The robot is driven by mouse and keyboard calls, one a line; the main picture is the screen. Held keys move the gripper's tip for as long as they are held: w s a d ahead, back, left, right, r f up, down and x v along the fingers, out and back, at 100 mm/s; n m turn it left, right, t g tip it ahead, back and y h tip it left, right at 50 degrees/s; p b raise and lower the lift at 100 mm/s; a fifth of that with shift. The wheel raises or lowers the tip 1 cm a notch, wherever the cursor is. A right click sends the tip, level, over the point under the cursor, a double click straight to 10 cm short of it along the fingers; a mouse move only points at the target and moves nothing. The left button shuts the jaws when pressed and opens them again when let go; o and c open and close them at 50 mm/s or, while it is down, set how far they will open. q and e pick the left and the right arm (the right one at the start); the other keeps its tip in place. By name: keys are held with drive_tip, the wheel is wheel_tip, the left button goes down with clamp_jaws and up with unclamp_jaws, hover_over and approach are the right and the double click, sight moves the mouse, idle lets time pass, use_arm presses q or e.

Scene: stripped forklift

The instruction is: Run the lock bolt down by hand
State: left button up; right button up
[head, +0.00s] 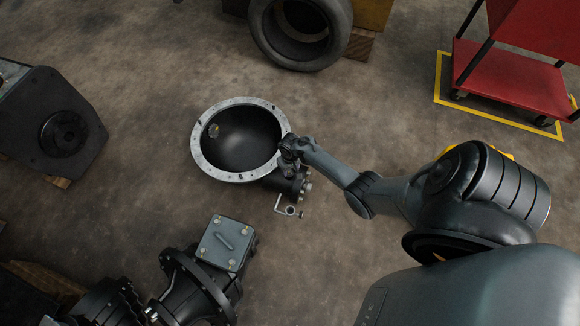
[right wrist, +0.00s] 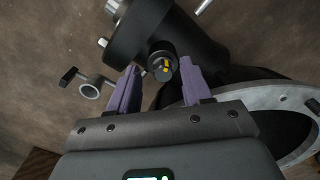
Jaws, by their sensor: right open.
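A dark round end with yellow marks, which looks like the lock bolt (right wrist: 162,66), shows between and just beyond the fingertips of my right gripper (right wrist: 160,78) in the right wrist view. The two purple fingers are apart, and I cannot tell whether they touch it. It sits on a black housing (right wrist: 140,35) beside the flange. In the head view my right gripper (head: 289,150) is over the right rim of a black bowl-shaped casing with a pale metal flange (head: 203,165), hiding the bolt. My left gripper is not in view.
A small lever with a ring (head: 289,210) sticks out below the housing. A grey-topped black gearbox (head: 226,243) stands lower left. A black machine part (head: 60,125) is at the left, a tire (head: 340,25) at the top, a red cart (head: 505,75) at the upper right. Floor between is bare.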

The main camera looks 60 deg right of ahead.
drive_tip(key=shift+w+a+f, duration=0.1)
drive_tip(key=shift+w+f, duration=0.05)
drive_tip(key=shift+f, duration=0.35)
drive_tip(key=shift+c, duration=0.5)
clamp_jaws()
drive_tip(key=shift+r, duration=0.1)
